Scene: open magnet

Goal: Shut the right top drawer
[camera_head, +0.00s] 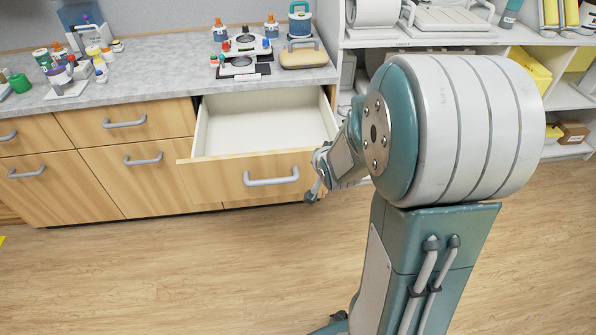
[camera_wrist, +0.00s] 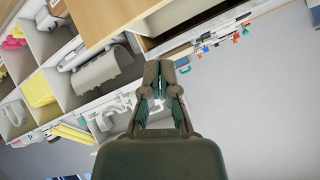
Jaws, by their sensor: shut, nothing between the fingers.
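The right top drawer (camera_head: 228,172) of the wooden counter is pulled open. Its white inside looks empty, and its wooden front carries a grey bar handle (camera_head: 271,178). My gripper (camera_head: 312,196) is at the right end of the drawer front, to the right of the handle, partly covered by my own arm. I cannot tell whether it touches the front. In the wrist view my gripper (camera_wrist: 159,66) is shut and empty, its fingertips close together. A wooden panel, seemingly the drawer front (camera_wrist: 100,22), shows above and left of the fingertips.
Closed drawers and cabinet doors (camera_head: 130,185) lie left of the open drawer. The grey countertop (camera_head: 150,62) holds bottles and a microscope-like device. White shelves (camera_head: 570,95) with yellow bins stand at the right. The wooden floor (camera_head: 190,270) in front is clear.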

